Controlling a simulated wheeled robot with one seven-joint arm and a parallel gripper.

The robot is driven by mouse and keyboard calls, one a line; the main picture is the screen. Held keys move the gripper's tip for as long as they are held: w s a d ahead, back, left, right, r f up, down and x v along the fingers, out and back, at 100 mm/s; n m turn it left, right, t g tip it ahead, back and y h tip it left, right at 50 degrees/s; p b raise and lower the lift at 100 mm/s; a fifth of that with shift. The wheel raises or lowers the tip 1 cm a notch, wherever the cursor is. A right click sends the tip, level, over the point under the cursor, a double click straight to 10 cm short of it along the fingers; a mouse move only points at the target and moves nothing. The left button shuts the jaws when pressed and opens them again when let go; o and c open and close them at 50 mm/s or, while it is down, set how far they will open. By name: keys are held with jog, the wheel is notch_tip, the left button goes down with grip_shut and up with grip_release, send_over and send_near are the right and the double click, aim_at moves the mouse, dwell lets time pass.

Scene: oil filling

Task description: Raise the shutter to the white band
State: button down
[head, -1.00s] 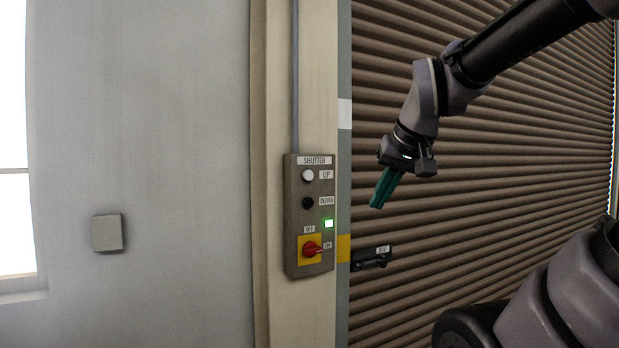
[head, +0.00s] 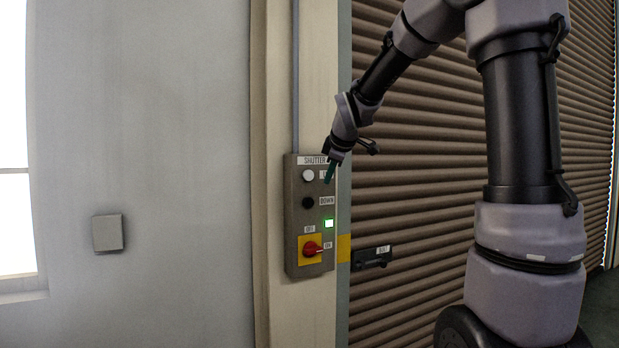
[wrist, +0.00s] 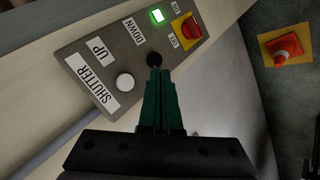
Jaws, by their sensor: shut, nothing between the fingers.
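The brown slatted shutter (head: 440,170) fills the right side of the head view, in its closed-looking lowered spread. The grey control box (head: 293,222) is labelled SHUTTER. It has a white UP button (head: 308,175), which also shows in the wrist view (wrist: 125,82), and a black DOWN button (head: 308,202). A lit green lamp (head: 328,223) and a red switch on a yellow plate (head: 310,249) sit below. My gripper (head: 328,178) is shut and empty, with green fingers in front of the box near the UP button. My arm hides the white band on the edge strip.
A yellow band (head: 343,248) marks the edge strip, beside a black labelled bolt (head: 371,257) on the shutter. A small grey wall plate (head: 107,233) is on the left wall.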

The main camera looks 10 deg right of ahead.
aim_at(313, 173)
jog(key=shift+w+a, duration=0.45)
jog(key=shift+w, duration=0.95)
jog(key=shift+w+a, duration=0.4)
jog(key=shift+w, duration=0.95)
jog(key=shift+w+a, duration=0.45)
jog(key=shift+w, duration=0.95)
jog(key=shift+w+a, duration=0.15)
jog(key=shift+w, duration=0.25)
